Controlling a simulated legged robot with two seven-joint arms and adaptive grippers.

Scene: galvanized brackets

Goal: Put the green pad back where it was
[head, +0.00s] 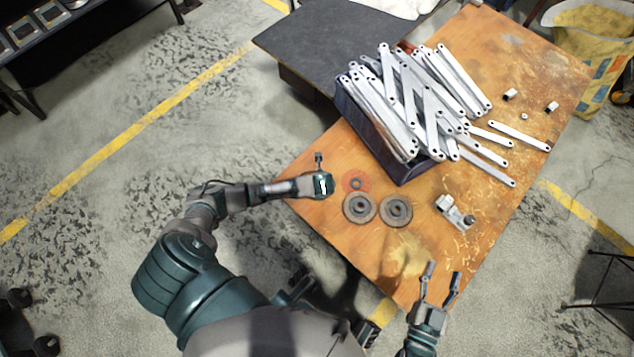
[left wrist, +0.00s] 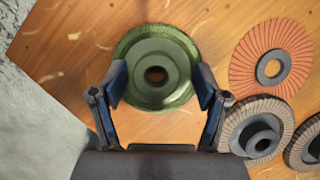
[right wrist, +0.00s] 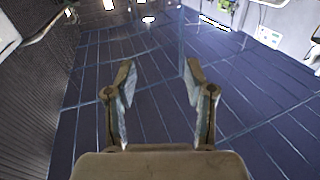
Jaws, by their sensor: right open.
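The green pad (left wrist: 157,45) is a round disc with a hub and a dark central hole. It lies flat on the wooden table (left wrist: 70,40) in the left wrist view. My left gripper (left wrist: 162,82) is open above it, its fingertips apart near the two sides of the pad. I cannot tell whether they touch it. In the head view my left gripper (head: 322,186) hides the pad. My right gripper (head: 440,275) is open and empty near the table's front edge; its spread fingers also show in the right wrist view (right wrist: 159,78).
An orange disc (head: 348,180) and two grey discs (head: 360,220) (head: 396,222) lie beside my left gripper. A dark bin (head: 405,172) heaped with metal brackets (head: 400,95) stands behind them. A metal fitting (head: 455,212) lies to the right. The table's left edge is close.

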